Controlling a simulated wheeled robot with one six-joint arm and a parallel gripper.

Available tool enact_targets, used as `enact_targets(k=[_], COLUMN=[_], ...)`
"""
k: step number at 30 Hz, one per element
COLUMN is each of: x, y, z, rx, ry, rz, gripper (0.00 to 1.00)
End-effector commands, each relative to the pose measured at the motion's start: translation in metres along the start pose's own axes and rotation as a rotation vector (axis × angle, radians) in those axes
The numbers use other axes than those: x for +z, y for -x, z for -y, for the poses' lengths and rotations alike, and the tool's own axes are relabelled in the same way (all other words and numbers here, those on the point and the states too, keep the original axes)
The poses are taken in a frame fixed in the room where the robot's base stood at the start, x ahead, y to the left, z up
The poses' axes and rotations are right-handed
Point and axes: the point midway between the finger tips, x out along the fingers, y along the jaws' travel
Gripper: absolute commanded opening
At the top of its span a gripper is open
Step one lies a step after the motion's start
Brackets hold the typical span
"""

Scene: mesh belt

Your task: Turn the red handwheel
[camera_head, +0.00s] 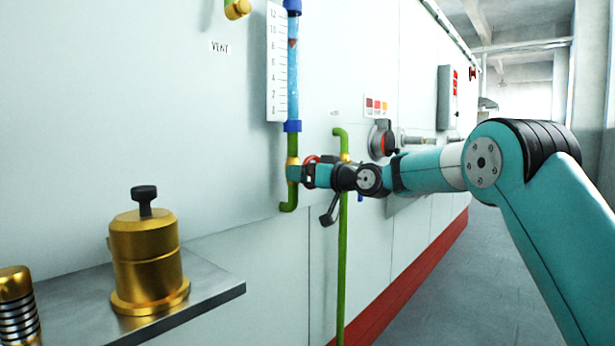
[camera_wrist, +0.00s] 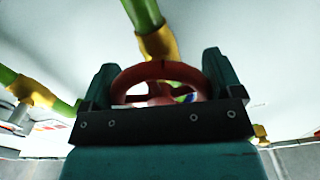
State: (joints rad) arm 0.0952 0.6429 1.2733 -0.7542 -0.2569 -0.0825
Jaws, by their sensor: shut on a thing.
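The red handwheel (camera_wrist: 160,70) sits between the two teal fingers of my gripper (camera_wrist: 158,78) in the wrist view. The fingers are shut on its rim, one at each side. The lower part of the wheel is hidden behind the dark plate of the gripper. In the head view only a small red arc of the handwheel (camera_head: 311,159) shows, above my gripper (camera_head: 296,173), which reaches to the green pipes on the white wall. The valve body behind the wheel is mostly hidden.
A green pipe with brass fittings (camera_wrist: 159,43) runs behind the wheel. A blue sight tube (camera_head: 293,65) with a scale stands above. A metal shelf (camera_head: 215,296) with a brass pot (camera_head: 146,260) is at lower left.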

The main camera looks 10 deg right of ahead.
Motion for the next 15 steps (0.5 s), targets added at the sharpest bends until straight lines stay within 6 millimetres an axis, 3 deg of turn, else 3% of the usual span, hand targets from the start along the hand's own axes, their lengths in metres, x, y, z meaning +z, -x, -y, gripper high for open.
enact_targets(k=[5, 6, 8, 15], x=[0.0004, 0.0004, 0.0004, 0.0002], y=[0.0003, 0.0003, 0.0003, 0.0012], z=[-0.0013, -0.0013, -0.0013, -0.0004], rx=[0.003, 0.003, 0.003, 0.001], ry=[-0.001, -0.001, -0.001, -0.001], rz=[0.001, 0.001, 0.001, 0.001], gripper=[0.62, 0.90, 1.00, 1.00])
